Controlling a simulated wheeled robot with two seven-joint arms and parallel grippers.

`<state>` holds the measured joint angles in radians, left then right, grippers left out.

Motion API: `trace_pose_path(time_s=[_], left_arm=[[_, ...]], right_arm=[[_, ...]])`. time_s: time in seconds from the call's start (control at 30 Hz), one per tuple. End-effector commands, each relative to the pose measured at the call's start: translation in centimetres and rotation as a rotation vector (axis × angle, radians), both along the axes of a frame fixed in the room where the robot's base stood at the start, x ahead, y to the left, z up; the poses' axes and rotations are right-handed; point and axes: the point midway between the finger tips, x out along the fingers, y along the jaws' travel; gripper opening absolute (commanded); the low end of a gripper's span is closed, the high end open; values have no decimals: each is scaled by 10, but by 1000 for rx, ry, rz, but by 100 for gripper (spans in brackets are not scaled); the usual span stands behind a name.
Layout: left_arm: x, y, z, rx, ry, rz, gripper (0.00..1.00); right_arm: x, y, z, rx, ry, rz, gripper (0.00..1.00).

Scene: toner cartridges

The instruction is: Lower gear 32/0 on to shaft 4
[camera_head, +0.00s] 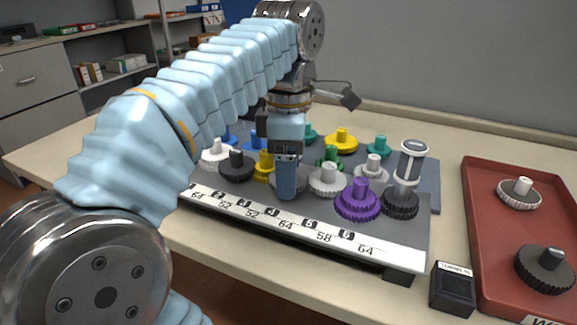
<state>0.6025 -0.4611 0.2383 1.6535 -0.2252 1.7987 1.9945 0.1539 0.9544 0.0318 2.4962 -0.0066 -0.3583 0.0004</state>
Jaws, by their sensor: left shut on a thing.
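My left gripper (286,188) points down over the front row of the gear board (395,247). It is shut on a grey gear, mostly hidden behind the blue finger, with its rim (301,184) showing at the sides. I cannot read a number on this gear. The shaft under it is hidden, so I cannot tell whether the gear sits on it. A dark gear (237,166) and a yellow gear (264,166) are to its left, and a pale gear (328,180) is close to its right. My right gripper is not in view.
A purple gear (358,203) and a black gear (401,204) under a tall clear-and-grey cylinder (411,163) stand at the board's right end. The red tray (490,240) holds a white gear (519,193) and a black gear (545,270). A small black box (453,290) stands beside it.

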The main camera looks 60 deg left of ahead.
Motion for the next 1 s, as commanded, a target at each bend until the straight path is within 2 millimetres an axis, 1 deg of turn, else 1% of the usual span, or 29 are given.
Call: trace_pose_path(time_s=[0.2, 0.23, 0.4, 0.7, 0.73, 0.87, 1.0], left_arm=[[0, 0, -1, 0, 0, 0, 36], [0, 0, -1, 0, 0, 0, 69], [0, 0, -1, 0, 0, 0, 95], [0, 0, -1, 0, 0, 0, 96], [0, 0, 1, 1, -1, 0, 96], [1, 0, 21, 2, -3, 0, 96], [1, 0, 48, 1, -2, 0, 96]], right_arm=[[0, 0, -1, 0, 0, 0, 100], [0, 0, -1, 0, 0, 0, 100], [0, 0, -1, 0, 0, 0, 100], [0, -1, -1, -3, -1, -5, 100], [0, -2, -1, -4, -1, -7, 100], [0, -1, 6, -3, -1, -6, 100], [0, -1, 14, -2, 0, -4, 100]])
